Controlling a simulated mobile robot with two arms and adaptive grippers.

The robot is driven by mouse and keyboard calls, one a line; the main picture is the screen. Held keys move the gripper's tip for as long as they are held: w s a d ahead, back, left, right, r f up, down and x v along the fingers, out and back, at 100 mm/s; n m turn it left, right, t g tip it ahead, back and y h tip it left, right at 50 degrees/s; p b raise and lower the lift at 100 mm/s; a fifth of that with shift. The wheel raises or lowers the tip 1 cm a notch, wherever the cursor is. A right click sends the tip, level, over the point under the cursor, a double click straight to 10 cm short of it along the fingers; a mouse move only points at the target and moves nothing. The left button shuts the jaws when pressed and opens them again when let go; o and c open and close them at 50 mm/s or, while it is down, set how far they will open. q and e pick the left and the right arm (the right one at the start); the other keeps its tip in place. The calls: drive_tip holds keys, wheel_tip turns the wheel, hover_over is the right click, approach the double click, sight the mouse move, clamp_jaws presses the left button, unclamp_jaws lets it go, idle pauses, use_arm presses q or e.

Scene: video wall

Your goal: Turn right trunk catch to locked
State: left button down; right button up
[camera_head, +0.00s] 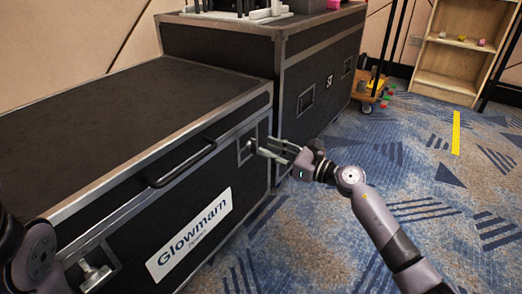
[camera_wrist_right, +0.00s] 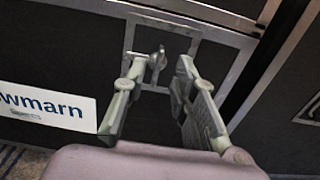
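The black trunk (camera_head: 120,110) with metal edges and a white Glowmarn label stands at the left in the head view. Its right catch (camera_head: 245,150) sits in a framed recess near the right end of the front. In the right wrist view the catch's small metal tab (camera_wrist_right: 157,62) points roughly up. My right gripper (camera_head: 270,147) is in front of this catch. Its fingers in the wrist view (camera_wrist_right: 160,75) are spread, with the tab seen between them; I cannot tell whether they touch it. The left catch (camera_head: 95,273) shows at the lower left. My left gripper is out of view.
A black handle (camera_head: 182,165) sticks out between the catches. A taller black case (camera_head: 320,75) stands close beside the trunk on the right. A wooden shelf (camera_head: 448,75) and a small wheeled cart (camera_head: 370,92) are farther back. The patterned carpet (camera_head: 440,190) at the right is mostly clear.

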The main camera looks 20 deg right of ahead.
sight(253, 146)
drive_tip(key=x, duration=0.3)
drive_tip(key=shift+w+a+b, duration=0.25)
drive_tip(key=shift+b, duration=0.15)
drive_tip(key=shift+c, duration=0.3)
clamp_jaws()
